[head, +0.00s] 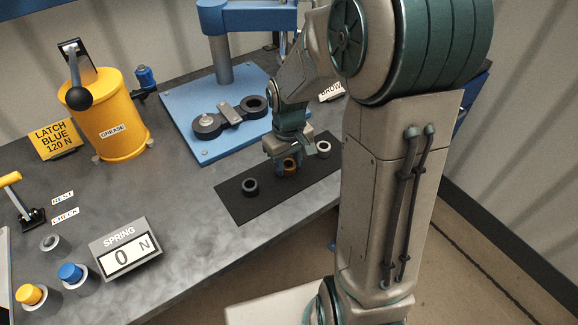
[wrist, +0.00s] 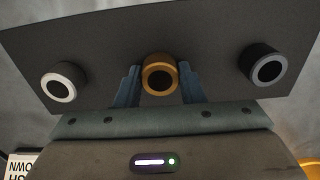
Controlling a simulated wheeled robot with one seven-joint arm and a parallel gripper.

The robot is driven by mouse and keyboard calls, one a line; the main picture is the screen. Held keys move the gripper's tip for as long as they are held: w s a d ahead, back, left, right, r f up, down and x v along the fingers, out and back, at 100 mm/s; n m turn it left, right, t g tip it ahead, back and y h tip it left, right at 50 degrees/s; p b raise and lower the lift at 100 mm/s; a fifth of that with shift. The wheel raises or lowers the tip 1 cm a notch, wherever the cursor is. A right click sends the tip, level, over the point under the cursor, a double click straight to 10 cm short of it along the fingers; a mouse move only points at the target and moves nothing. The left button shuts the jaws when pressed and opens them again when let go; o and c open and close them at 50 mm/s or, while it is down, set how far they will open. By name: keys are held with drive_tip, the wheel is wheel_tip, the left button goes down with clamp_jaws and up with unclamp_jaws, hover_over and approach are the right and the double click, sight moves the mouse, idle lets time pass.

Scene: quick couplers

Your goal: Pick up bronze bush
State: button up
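The bronze bush (head: 290,167) is a short ring standing on a dark mat (head: 238,208), between a black bush (head: 250,187) and a white bush (head: 323,149). My gripper (head: 288,166) is low over the mat, with its fingers on either side of the bronze bush. In the wrist view the bronze bush (wrist: 160,66) shows its dark bore between the two blue fingers of my gripper (wrist: 160,82). The fingers sit very close to its sides; whether they touch it cannot be told. The bush appears to rest on the mat.
A blue press base (head: 200,147) with a dark two-ring part stands behind the mat. A yellow grease pot (head: 110,125), a spring scale display (head: 125,252) and blue and yellow capped parts are to the left. The table's front edge is close to the mat.

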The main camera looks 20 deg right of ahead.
sight(290, 164)
drive_tip(key=shift+r, duration=0.1)
wheel_tip(290, 164, up, 4)
drive_tip(key=shift+s+d+r, duration=0.1)
drive_tip(key=shift+d+r, duration=0.05)
drive_tip(key=shift+r, duration=0.05)
drive_tip(key=s+d+r, duration=0.6)
drive_tip(key=s, duration=0.3)
drive_tip(key=shift+d+r, duration=0.2)
drive_tip(key=shift+d, duration=0.2)
idle(0.5)
drive_tip(key=shift+o, duration=1.1)
